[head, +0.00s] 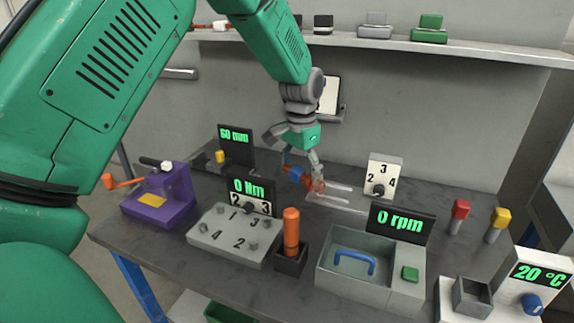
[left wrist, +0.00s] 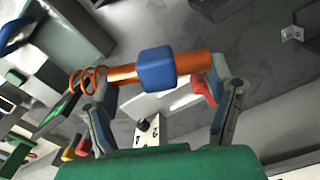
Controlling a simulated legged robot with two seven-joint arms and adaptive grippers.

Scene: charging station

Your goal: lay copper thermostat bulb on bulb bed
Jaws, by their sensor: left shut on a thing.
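My left gripper (head: 303,180) is shut on the copper thermostat bulb (head: 318,185), an orange-copper cylinder with a blue block around its middle. In the left wrist view the bulb (left wrist: 195,63) lies across between the two fingers, with a copper coil at its left end. A pale flat piece with raised strips (head: 335,199), which looks like the bulb bed, lies on the table just right of and below the gripper. In the left wrist view the pale piece (left wrist: 140,103) is partly hidden behind the bulb. The bulb appears above the table, apart from it. My right gripper is not in view.
A dial panel (head: 385,169) stands behind the pale piece. The 0 rpm box (head: 340,285), an orange-handled tool (head: 291,230) in a holder, and the 0 Nm block (head: 212,240) stand in front. A purple press (head: 165,200) is left. A shelf (head: 480,48) runs along the back.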

